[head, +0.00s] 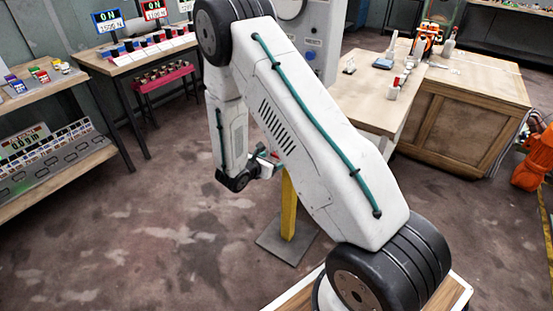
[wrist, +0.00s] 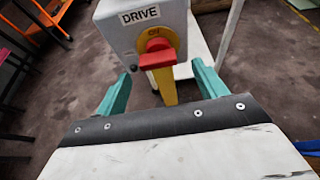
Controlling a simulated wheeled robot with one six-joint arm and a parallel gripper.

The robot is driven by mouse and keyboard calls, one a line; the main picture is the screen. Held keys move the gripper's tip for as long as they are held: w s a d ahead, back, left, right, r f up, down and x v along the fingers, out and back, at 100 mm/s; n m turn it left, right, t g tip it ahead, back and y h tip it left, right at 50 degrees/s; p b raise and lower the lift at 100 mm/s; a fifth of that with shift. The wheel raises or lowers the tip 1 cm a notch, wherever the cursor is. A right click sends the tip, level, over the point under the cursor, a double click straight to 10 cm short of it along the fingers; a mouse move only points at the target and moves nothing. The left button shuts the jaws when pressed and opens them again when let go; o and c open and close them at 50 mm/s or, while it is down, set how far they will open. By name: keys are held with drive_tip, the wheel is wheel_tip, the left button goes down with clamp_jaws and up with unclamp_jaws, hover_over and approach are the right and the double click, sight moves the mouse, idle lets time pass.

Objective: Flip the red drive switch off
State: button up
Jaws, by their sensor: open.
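The red drive switch (wrist: 158,57) shows in the wrist view on a yellow round plate, on the front of a grey box (wrist: 118,36) labelled "DRIVE". Its red handle looks roughly level across; small marking above it is too small to read surely. I cannot tell how far the fingertips are from the handle. In the head view my gripper (head: 266,155) is by the top of the yellow post (head: 288,205); my arm hides most of the box.
The yellow post stands on a flat floor plate (head: 287,238). A bench with displays (head: 140,55) and shelves (head: 60,165) stand at the left. A table (head: 375,100) and a wooden cabinet (head: 465,110) stand at the right. The floor at the left front is clear.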

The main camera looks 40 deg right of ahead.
drive_tip(key=shift+v, duration=1.7)
drive_tip(key=s+r+m+g+y, duration=0.2)
drive_tip(key=s+r+m+g, duration=0.7)
drive_tip(key=s+r+m, duration=0.45)
drive_tip(key=s+a+r+m+t+y, duration=0.3)
drive_tip(key=s+a+r+m+y, duration=0.1)
drive_tip(key=s+r, duration=0.5)
drive_tip(key=s+a+r+m+t+y, duration=0.2)
drive_tip(key=s+a+r+m+y, duration=0.2)
drive_tip(key=s+a+r, duration=0.5)
drive_tip(key=shift+s+r+m+t+y, duration=0.45)
drive_tip(key=shift+r+y, duration=0.4)
drive_tip(key=shift+y, duration=0.45)
